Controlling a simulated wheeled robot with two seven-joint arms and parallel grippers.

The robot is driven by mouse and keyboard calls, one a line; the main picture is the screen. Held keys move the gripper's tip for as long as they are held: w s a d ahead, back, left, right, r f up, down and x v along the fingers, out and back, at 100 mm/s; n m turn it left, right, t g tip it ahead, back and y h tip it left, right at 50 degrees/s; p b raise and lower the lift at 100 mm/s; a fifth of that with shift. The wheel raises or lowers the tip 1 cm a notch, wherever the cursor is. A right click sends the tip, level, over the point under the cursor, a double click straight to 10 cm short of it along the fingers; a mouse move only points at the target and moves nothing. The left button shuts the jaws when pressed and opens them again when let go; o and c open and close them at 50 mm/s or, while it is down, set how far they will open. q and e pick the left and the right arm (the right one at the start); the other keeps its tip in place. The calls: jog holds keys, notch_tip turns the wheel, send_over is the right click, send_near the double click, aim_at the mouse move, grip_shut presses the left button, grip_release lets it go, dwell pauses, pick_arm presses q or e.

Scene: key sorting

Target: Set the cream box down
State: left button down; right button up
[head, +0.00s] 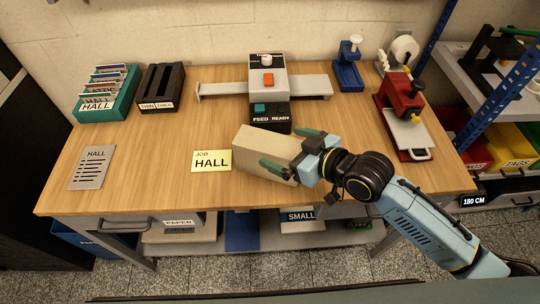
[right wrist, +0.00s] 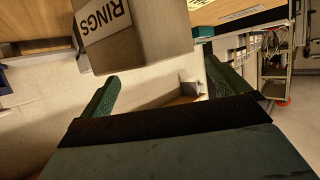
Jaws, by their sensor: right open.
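The cream box (head: 262,146) is at the front middle of the wooden table (head: 130,185), just right of the yellow HALL card, and appears to rest on the tabletop. My right gripper (head: 293,152) is at the box's right end, its green fingers spread apart, one on the near side and one on the far side. In the right wrist view the box (right wrist: 160,38) shows a RINGS label just past the open fingertips (right wrist: 158,72). Whether a finger touches it is unclear. My left gripper is not in view.
The yellow HALL card (head: 211,160) lies left of the box. A feed machine (head: 268,88) stands behind it. A red press (head: 400,105) and blue stand (head: 349,70) are to the right. A teal card box (head: 106,90) and grey HALL plate (head: 91,167) are left, with bare tabletop between.

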aim_at(275, 145)
jog(key=x, duration=0.3)
jog(key=shift+w+f, duration=0.25)
jog(key=shift+f, duration=0.05)
jog(key=shift+s+f, duration=0.1)
jog(key=shift+s, duration=0.05)
jog(key=c, duration=1.9)
